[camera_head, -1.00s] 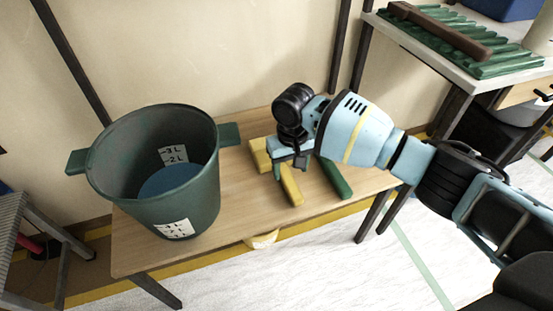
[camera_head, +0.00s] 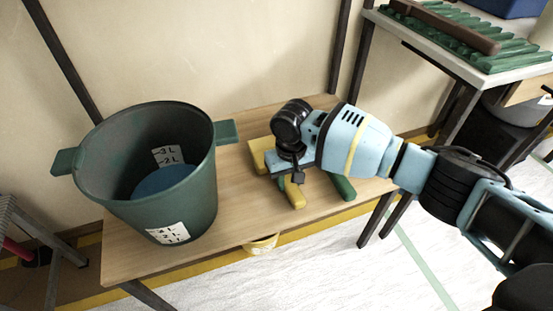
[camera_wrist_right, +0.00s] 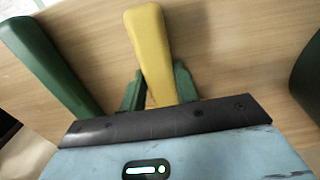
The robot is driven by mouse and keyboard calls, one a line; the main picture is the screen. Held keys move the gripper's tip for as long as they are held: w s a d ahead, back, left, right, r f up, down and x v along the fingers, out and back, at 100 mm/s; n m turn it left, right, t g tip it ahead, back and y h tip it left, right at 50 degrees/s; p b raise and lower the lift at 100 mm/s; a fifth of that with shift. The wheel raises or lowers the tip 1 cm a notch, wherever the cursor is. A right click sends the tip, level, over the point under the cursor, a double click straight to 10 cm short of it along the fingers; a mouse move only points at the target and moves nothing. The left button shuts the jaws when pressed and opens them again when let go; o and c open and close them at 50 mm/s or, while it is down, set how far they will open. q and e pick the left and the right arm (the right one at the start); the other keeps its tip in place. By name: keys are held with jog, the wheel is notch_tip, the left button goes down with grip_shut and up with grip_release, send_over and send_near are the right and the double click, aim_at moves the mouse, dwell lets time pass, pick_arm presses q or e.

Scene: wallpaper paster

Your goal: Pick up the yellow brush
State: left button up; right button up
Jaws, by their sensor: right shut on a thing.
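The yellow brush (camera_head: 296,197) lies on a low wooden bench, its handle pointing toward the front edge. Its wider end shows behind my right gripper (camera_head: 287,181). In the right wrist view the yellow handle (camera_wrist_right: 152,45) runs between the two green fingers of the right gripper (camera_wrist_right: 158,88), which is shut on it. The wrist covers the middle of the brush in the head view, and I cannot tell whether it is lifted at all. My left gripper is out of view.
A green brush (camera_head: 342,187) lies just right of the yellow one, partly behind my wrist. A dark green bucket (camera_head: 195,205) with blue contents stands left on the wooden bench (camera_head: 232,205). A side table (camera_head: 450,62) holds a green ridged tray at the upper right.

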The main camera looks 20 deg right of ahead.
jog(key=shift+c, duration=0.9)
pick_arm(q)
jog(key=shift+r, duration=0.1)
pick_arm(e)
jog(key=shift+r, duration=0.15)
jog(key=shift+r, duration=0.35)
pick_arm(q)
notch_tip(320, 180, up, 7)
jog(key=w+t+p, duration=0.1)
jog(key=p, duration=0.5)
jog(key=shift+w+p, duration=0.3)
pick_arm(e)
notch_tip(320, 180, up, 17)
